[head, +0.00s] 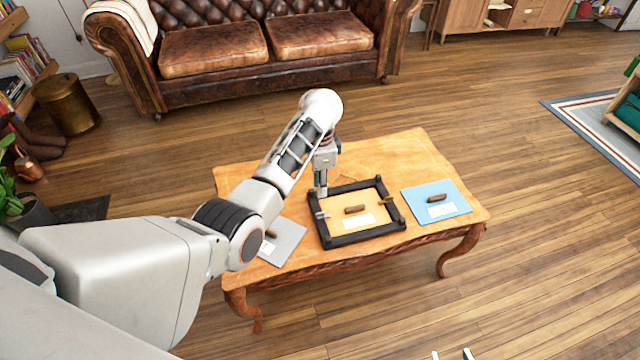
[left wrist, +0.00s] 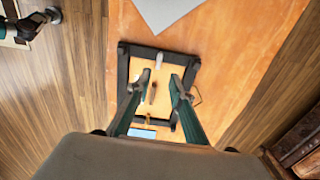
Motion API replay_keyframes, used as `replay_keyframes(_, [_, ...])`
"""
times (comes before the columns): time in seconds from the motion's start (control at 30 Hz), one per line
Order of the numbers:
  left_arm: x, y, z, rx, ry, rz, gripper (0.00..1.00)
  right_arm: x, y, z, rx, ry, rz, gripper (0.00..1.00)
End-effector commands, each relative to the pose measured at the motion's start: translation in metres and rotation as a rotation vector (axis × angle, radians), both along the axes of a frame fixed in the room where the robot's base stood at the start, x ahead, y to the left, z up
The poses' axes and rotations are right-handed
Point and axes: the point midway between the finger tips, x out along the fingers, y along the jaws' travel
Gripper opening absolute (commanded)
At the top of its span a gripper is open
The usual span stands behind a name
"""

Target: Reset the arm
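My left arm reaches in from the left over the wooden table. Its gripper (head: 321,188) points down above the far left corner of a black square frame (head: 365,239). In the left wrist view the two fingers of my left gripper (left wrist: 160,80) are apart, with nothing held between them. The frame (left wrist: 123,70) lies on the table below them. Two pale fingertips of my right gripper (head: 452,355) show apart at the bottom edge of the head view. The rest of that arm is out of view.
The table (head: 400,150) carries a grey mat (head: 288,246), partly behind my arm, and a blue mat (head: 455,195) with a brown piece (head: 437,197). Another brown piece (head: 354,209) and a white label (head: 359,221) lie inside the frame. A leather sofa (head: 215,50) stands behind.

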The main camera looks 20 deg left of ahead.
Motion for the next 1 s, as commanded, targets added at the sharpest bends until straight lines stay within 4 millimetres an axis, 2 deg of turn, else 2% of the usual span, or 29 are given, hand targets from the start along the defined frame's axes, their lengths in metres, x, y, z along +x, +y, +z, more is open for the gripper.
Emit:
replay_keyframes(0.43, [0.000, 0.000, -0.001, 0.000, -0.001, 0.001, 0.22, 0.000, 0.000, 0.000, -0.001, 0.000, -0.001, 0.40])
replay_keyframes(0.57, [-0.009, 0.008, -0.014, 0.010, -0.010, 0.022, 0.22, 0.000, 0.000, 0.000, -0.001, 0.000, -0.001, 0.40])
replay_keyframes(0.67, [-0.026, 0.022, -0.037, 0.030, -0.034, 0.061, 0.22, 0.000, 0.000, 0.000, -0.001, 0.000, -0.001, 0.40])
replay_keyframes(0.77, [-0.052, 0.042, -0.063, 0.062, -0.070, 0.112, 0.22, 0.000, 0.000, 0.000, -0.001, 0.000, -0.001, 0.40])
replay_keyframes(0.9, [-0.095, 0.070, -0.091, 0.113, -0.132, 0.176, 0.22, 0.000, 0.000, 0.000, -0.001, 0.000, -0.001, 0.40])
replay_keyframes(1.0, [-0.128, 0.089, -0.103, 0.147, -0.179, 0.216, 0.22, 0.000, 0.000, 0.000, 0.000, 0.000, -0.001, 0.40])
